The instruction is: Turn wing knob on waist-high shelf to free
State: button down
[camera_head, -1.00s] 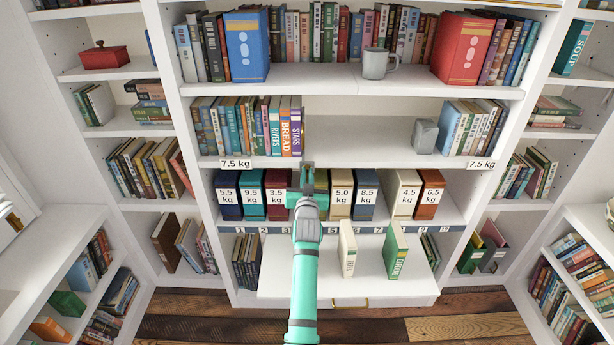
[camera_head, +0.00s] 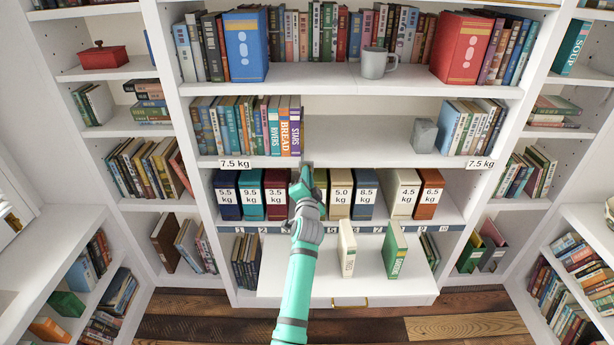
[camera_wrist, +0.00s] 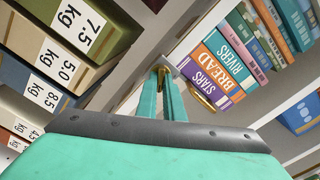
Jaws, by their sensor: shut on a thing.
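My gripper (camera_head: 306,176) is at the front edge of the waist-high shelf (camera_head: 360,158), just right of the purple STARS book. In the wrist view my gripper (camera_wrist: 163,76) has its two green fingers close together on a small brass piece, the wing knob (camera_wrist: 161,71). Most of the knob is hidden by the fingers. A longer brass piece (camera_wrist: 205,99) shows beside the right finger; I cannot tell whether it belongs to the knob. In the head view the knob is hidden behind my gripper.
Below is a row of weight-labelled boxes, with the 5.0 kg box (camera_head: 340,195) right of my gripper. The BREAD book (camera_head: 290,128) stands above left. The shelf is bare between STARS and a grey block (camera_head: 423,135). Two books stand on the lower ledge (camera_head: 300,283).

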jog(key=m, duration=0.6)
jog(key=shift+f+m, duration=0.2)
jog(key=shift+m, duration=0.2)
dwell(0.4)
jog(key=c, duration=1.9)
grip_release()
jog(key=shift+o, duration=0.2)
jog(key=shift+s, duration=0.1)
jog(key=s, duration=1)
jog(key=shift+s, duration=0.35)
